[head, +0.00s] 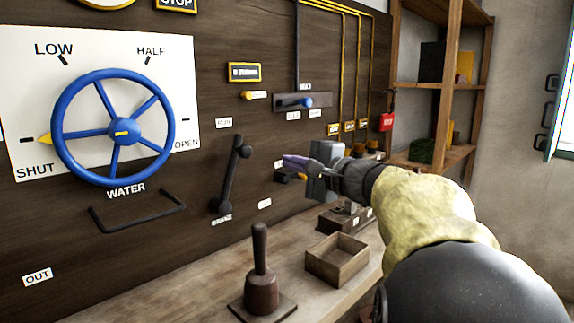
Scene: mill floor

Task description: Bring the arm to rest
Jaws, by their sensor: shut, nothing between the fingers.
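My gripper (292,166) is at the centre right of the head view, at the end of my arm, which comes in from the lower right. Its fingers are shut and hold nothing. The arm is stretched out over the wooden bench (345,290).
A blue water wheel (113,128) with its yellow pointer at SHUT is on the left. A black brake lever (231,175) stands right of it. A dark handle on a base (261,285) and an open wooden box (337,262) sit on the bench. Shelves (440,85) stand behind.

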